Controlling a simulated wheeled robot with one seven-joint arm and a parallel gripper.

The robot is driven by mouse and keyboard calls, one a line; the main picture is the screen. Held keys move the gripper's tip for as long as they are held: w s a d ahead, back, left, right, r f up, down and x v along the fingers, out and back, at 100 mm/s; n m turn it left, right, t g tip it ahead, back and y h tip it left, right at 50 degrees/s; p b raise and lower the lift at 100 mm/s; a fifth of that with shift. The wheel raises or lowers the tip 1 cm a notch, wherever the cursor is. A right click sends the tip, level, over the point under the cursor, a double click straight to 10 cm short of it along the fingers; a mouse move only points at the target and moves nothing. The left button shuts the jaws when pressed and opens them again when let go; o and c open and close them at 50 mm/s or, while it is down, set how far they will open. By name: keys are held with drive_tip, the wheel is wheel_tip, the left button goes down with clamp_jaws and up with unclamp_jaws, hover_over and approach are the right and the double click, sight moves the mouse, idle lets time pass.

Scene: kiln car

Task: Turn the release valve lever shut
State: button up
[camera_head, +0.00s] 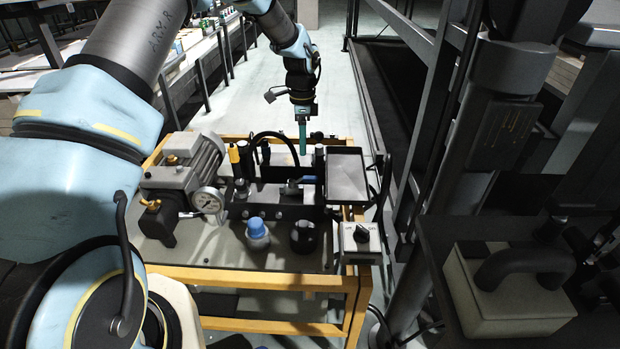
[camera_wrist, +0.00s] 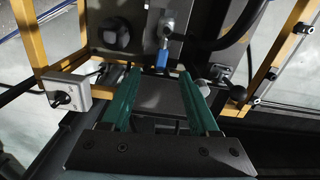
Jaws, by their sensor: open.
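The release valve lever (camera_head: 308,179) appears to be the small lever with a blue grip at the right end of the black valve block (camera_head: 270,192). In the wrist view its blue grip (camera_wrist: 161,60) hangs from a round metal pivot, just beyond and between my fingertips. My gripper (camera_head: 302,147) points down above and slightly behind the lever in the head view. Its two teal fingers (camera_wrist: 160,73) are apart with nothing between them. They look clear of the lever, though the exact gap is hard to tell.
A pump motor (camera_head: 185,168) and pressure gauge (camera_head: 207,199) stand left of the block. A blue-capped filler (camera_head: 256,228) and black knob (camera_head: 303,237) are in front. A switch box (camera_head: 360,241) and grey tray (camera_head: 347,177) are right. A black hose (camera_head: 275,137) arches behind.

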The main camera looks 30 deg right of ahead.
sight(310, 177)
drive_tip(key=shift+m, duration=0.5)
drive_tip(key=f, duration=0.4)
drive_tip(key=d+f+p, duration=0.1)
drive_tip(key=f, duration=0.3)
drive_tip(key=d+f, duration=0.1)
drive_tip(key=f, duration=0.3)
drive_tip(key=shift+s+f, duration=0.15)
drive_tip(key=shift+s, duration=0.05)
drive_tip(key=shift+d, duration=0.1)
clamp_jaws()
idle(0.5)
